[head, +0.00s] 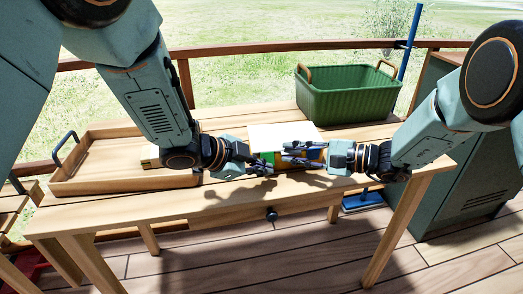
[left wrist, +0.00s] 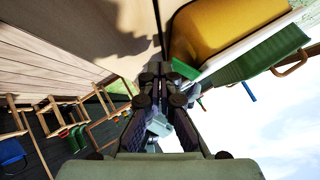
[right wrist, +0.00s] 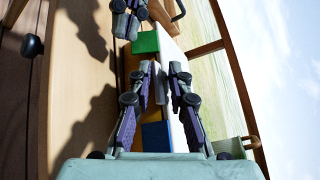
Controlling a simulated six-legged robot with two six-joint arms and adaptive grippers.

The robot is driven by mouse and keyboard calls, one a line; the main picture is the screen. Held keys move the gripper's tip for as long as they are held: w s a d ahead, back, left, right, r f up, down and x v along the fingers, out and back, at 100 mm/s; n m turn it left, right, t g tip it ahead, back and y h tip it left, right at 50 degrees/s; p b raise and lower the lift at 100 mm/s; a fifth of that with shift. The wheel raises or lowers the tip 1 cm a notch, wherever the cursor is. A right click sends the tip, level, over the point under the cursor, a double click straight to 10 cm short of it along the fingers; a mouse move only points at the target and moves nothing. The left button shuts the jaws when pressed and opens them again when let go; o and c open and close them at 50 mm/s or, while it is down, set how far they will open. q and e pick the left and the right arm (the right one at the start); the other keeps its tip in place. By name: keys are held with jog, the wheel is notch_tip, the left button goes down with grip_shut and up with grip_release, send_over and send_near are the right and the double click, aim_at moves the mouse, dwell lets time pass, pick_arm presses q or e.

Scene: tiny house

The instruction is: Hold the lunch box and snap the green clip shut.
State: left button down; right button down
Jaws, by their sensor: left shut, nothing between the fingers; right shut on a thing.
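The lunch box has a white lid (head: 283,134) and a yellow-orange body (left wrist: 215,30), and sits on the wooden table. Its green clip (head: 266,157) is on the near side, toward the left end; it also shows in the right wrist view (right wrist: 146,42). A blue clip (right wrist: 156,136) is toward the right end. My left gripper (head: 266,167) is shut and empty, close beside the green clip (left wrist: 186,69). My right gripper (head: 292,154) is shut on the lunch box at its near side, between the clips. Whether the green clip is fully down cannot be told.
A light block-like thing (head: 150,153) shows beside my left arm. A green basket (head: 348,104) stands behind at the right. A grey-green cabinet (head: 470,165) is right of the table.

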pick_arm(q)
jog(key=shift+w+a+f, duration=0.1)
jog(key=shift+w+f, duration=0.15)
jog(key=shift+f, duration=0.35)
pick_arm(e)
jog(key=shift+f, duration=0.1)
pick_arm(q)
jog(key=shift+w+f, duration=0.15)
dwell(0.6)
jog(key=shift+r, duration=0.8)
jog(key=shift+s, duration=0.45)
jog(key=s, duration=0.4)
jog(key=shift+d, duration=0.2)
jog(key=s+a, duration=0.1)
jog(key=s, duration=0.1)
jog(key=s+a, duration=0.2)
jog(key=s, duration=0.1)
jog(key=s+a, duration=0.1)
jog(key=s, duration=0.1)
jog(key=shift+s+a, duration=0.3)
jog(key=shift+a, duration=0.05)
